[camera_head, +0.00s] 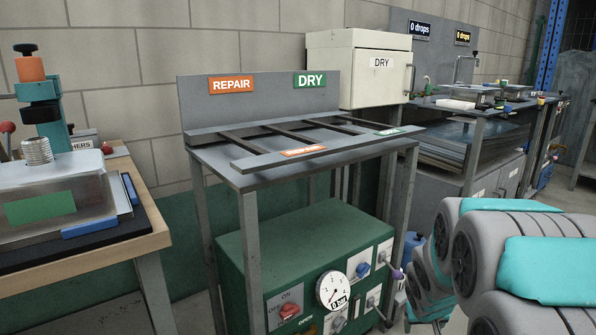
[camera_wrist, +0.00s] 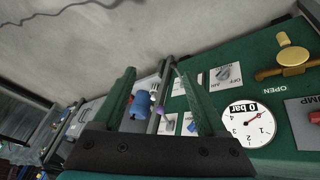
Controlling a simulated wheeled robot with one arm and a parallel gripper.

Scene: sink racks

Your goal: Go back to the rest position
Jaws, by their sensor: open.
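My gripper (camera_wrist: 155,80) shows in the wrist view with its two green fingers spread apart and nothing between them. Beyond the fingers, at a distance, are a blue object (camera_wrist: 142,104) and a grey post. In the wrist view the green pump box (camera_wrist: 265,80) lies to the right, with its gauge (camera_wrist: 248,125) showing. In the head view my grey and teal arm fills the lower right corner, folded in front of the benches. My fingers cannot be made out in the head view.
A grey table (camera_head: 262,176) with REPAIR and DRY signs stands in the middle, its slots empty. The green pump box (camera_head: 300,255) is under it. A wooden bench (camera_head: 100,248) is at left. A DRY cabinet (camera_head: 352,85) and sink bench (camera_head: 478,140) are behind at right.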

